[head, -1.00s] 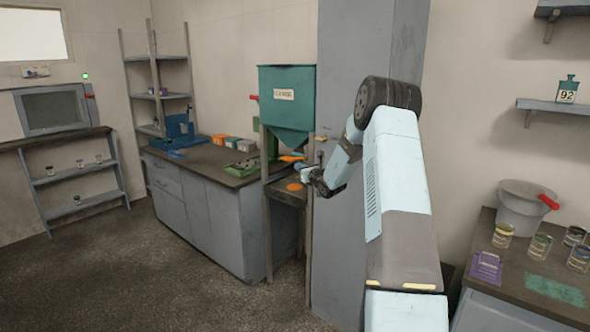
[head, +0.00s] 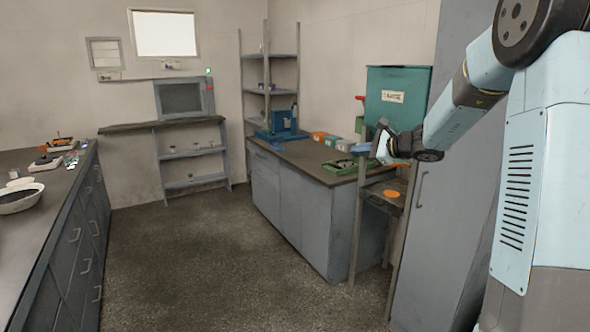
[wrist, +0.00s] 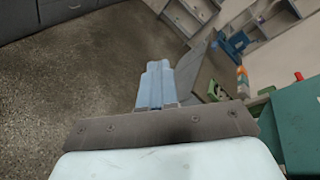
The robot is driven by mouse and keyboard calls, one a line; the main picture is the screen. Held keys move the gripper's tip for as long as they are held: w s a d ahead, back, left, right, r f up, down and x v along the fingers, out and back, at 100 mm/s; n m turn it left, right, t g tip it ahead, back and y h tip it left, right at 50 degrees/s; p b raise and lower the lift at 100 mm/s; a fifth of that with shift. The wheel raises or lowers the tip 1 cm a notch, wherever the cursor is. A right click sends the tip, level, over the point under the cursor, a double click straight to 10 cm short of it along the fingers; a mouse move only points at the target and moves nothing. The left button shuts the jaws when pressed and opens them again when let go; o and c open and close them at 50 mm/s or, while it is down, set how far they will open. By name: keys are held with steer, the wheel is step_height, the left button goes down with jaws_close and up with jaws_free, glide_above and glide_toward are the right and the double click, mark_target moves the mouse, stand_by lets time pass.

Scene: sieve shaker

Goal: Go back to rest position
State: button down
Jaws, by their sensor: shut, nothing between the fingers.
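My gripper (head: 382,143) is in the head view, in front of the teal hopper (head: 398,92) and above the small stand with an orange disc (head: 391,193). In the wrist view, the light blue fingers of my gripper (wrist: 156,72) are shut together, with nothing between them. My arm reaches in from the right side of the head view, bent at the elbow. In the wrist view the teal hopper (wrist: 300,125) is close by at the lower right.
A grey cabinet (head: 305,205) with a dark worktop stands left of the hopper. A tall grey locker (head: 440,215) is behind my arm. Another counter (head: 45,200) runs along the left. Open floor (head: 215,265) lies between them.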

steer(key=s+a+r+n+g+h, duration=0.1)
steer(key=s+a+n+g, duration=0.15)
steer(key=s, duration=0.55)
steer(key=s+a+n+g+h, duration=0.15)
steer(key=s+n, duration=0.25)
steer(key=s, duration=0.4)
steer(key=s+a+r+n+g+h, duration=0.1)
steer(key=s+n, duration=0.3)
steer(key=s, duration=0.4)
steer(key=s+d+f+n+h, duration=0.1)
steer(key=s+d+n+h, duration=0.2)
steer(key=s, duration=0.6)
steer(key=s+d+f+n+h, duration=0.1)
steer(key=s+d+n+h, duration=0.3)
steer(key=s, duration=0.5)
steer(key=shift+s+d, duration=0.35)
steer(key=shift+d, duration=0.5)
